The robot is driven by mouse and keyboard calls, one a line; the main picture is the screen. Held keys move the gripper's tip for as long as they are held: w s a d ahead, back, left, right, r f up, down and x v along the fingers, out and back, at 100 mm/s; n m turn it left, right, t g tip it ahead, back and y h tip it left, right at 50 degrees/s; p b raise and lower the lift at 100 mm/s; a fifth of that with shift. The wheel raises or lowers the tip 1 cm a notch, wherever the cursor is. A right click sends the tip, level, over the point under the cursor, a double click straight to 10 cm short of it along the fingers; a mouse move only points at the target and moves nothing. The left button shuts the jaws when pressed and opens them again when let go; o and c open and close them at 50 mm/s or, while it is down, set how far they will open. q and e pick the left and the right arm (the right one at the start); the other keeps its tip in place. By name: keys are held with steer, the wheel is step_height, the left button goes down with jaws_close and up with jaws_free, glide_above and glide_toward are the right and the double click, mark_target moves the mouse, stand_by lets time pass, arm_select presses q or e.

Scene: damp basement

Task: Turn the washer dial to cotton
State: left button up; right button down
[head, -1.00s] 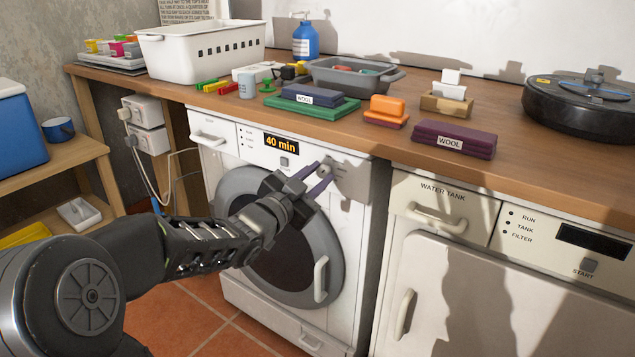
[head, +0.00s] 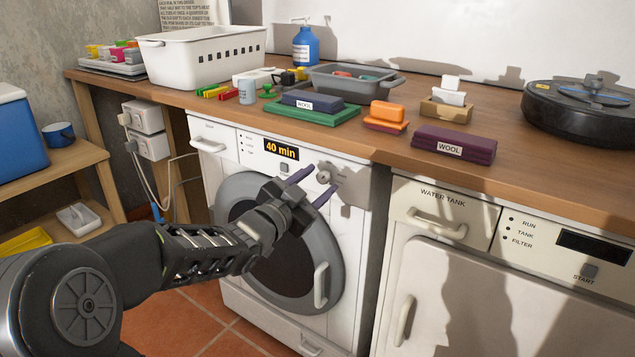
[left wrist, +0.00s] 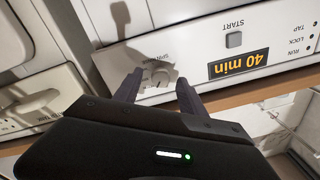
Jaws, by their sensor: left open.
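The washer (head: 222,172) has a display (head: 281,149) that reads "40 min". Its round dial (head: 323,177) is on the right side of the panel, partly in shadow. My left gripper (head: 315,185) is open in front of the panel, its two dark fingers to either side of the dial in the picture. In the left wrist view the dial (left wrist: 159,77) shows upside down, ahead of and between the fingertips (left wrist: 156,88), apparently untouched. The markings round the dial are too small to read, so its setting cannot be told. My right gripper is not in view.
A second machine labelled "WATER TANK" (head: 443,194) stands at the right. The wooden counter (head: 350,150) above holds a white basket (head: 200,58), a grey tub (head: 353,80), boxes and a black round device (head: 585,108). The washer's door handle (head: 321,285) sticks out below my gripper.

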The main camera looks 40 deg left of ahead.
arm_select(q)
steer(key=s+p, duration=0.1)
steer(key=s, duration=0.6)
steer(key=shift+s+d, duration=0.2)
steer(key=shift+s, duration=0.05)
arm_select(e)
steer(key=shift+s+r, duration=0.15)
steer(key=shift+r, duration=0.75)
arm_select(q)
steer(key=shift+f, duration=0.15)
